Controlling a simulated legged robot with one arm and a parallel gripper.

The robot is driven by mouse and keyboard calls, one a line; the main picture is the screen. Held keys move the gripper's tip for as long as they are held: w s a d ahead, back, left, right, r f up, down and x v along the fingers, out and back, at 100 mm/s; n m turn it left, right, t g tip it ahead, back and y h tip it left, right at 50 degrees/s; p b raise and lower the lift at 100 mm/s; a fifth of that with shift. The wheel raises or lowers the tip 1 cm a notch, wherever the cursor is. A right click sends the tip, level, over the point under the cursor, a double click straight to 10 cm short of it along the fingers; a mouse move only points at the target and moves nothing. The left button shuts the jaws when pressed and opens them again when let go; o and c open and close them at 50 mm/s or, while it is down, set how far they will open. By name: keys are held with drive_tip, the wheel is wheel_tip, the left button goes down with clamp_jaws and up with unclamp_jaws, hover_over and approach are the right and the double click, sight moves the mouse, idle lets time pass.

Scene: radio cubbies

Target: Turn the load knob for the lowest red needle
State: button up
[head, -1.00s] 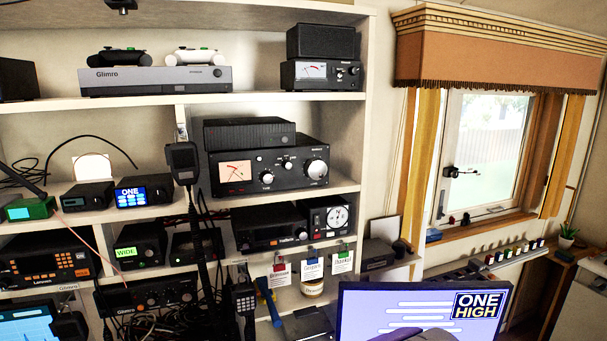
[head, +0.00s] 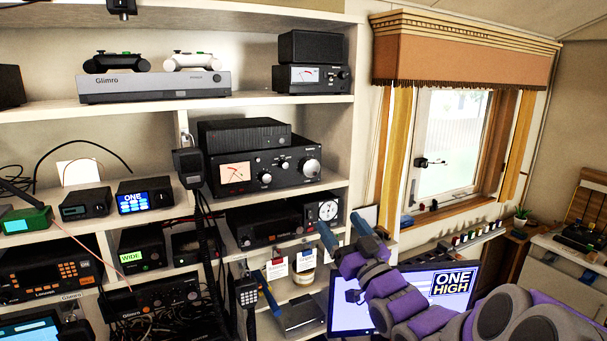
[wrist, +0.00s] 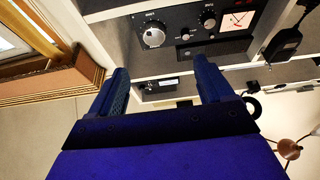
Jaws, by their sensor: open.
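A black radio unit with a lit cream meter (head: 235,173) stands on the middle shelf. Its face has a large silver-rimmed knob (head: 310,167) at the right and two smaller knobs, a lower one (head: 265,178) and an upper one (head: 284,166). The meter shows a red needle. The labels are too small to read. My gripper (head: 338,220) is open and empty, right of and below this unit. In the wrist view, rolled nearly upside down, the large knob (wrist: 153,37) appears beyond the open blue fingers, apart from them.
A smaller meter box (head: 304,73) stands on the upper shelf. Below the unit sit a black radio (head: 270,222) and a white dial (head: 327,210). A microphone (head: 188,165) hangs at the unit's left. A monitor (head: 455,282) stands behind my arm.

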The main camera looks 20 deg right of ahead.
drive_tip(key=d, duration=0.1)
drive_tip(key=p, duration=1.3)
approach(312, 172)
drive_tip(key=p+x, duration=0.8)
drive_tip(key=shift+d, duration=0.4)
drive_tip(key=shift+w+a+r+p, duration=0.15)
drive_tip(key=shift+w+a+p, duration=0.2)
drive_tip(key=shift+p, duration=0.05)
drive_tip(key=shift+a, duration=0.35)
drive_tip(key=shift+d, duration=0.4)
drive_tip(key=c, duration=0.6)
drive_tip(key=shift+a, duration=0.15)
drive_tip(key=c, duration=0.4)
drive_tip(key=shift+m, duration=0.3)
